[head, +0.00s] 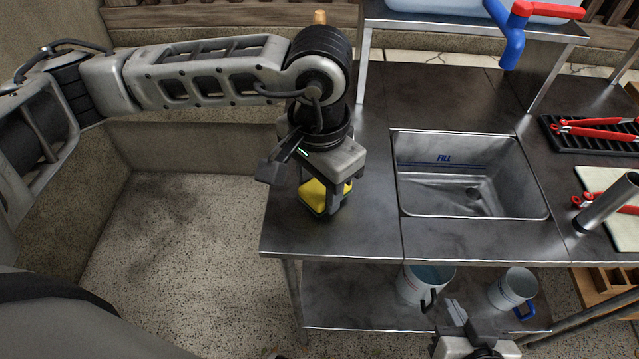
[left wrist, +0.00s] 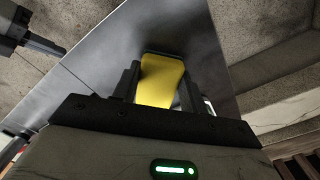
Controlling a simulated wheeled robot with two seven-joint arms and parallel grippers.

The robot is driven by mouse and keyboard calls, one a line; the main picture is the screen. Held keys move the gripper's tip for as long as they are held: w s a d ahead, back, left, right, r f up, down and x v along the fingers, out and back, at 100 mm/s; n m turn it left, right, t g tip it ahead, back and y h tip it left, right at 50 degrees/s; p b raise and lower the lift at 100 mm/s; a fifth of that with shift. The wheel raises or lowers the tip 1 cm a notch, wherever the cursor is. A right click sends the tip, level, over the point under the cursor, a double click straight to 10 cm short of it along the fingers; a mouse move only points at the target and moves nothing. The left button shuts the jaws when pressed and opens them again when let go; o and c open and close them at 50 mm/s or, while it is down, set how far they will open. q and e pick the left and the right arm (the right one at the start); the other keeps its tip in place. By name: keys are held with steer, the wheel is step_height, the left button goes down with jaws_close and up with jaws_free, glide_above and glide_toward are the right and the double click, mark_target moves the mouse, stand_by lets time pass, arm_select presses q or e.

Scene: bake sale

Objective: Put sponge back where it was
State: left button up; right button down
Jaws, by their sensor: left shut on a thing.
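The yellow sponge (head: 316,196) with a dark green underside is at the left end of the metal counter (head: 362,215), left of the sink. My left gripper (head: 325,196) points down and is shut on the sponge, which shows between the two fingers in the left wrist view (left wrist: 161,82). The sponge is at or just above the counter top; I cannot tell whether it touches.
The sink (head: 470,175) is empty. A blue tap with a red handle (head: 512,35) hangs above it. Red-handled tongs (head: 600,130) lie on a black rack at the right. Two buckets (head: 425,283) stand on the lower shelf. The counter left of the sink is otherwise clear.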

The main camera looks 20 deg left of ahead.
mark_target(320, 188)
arm_select(q)
steer(key=shift+f, duration=0.75)
steer(key=o, duration=1)
steer(key=shift+r, duration=0.1)
steer(key=shift+r, duration=0.2)
step_height(320, 188, up, 12)
steer(key=shift+f+b, duration=0.1)
steer(key=shift+b, duration=0.45)
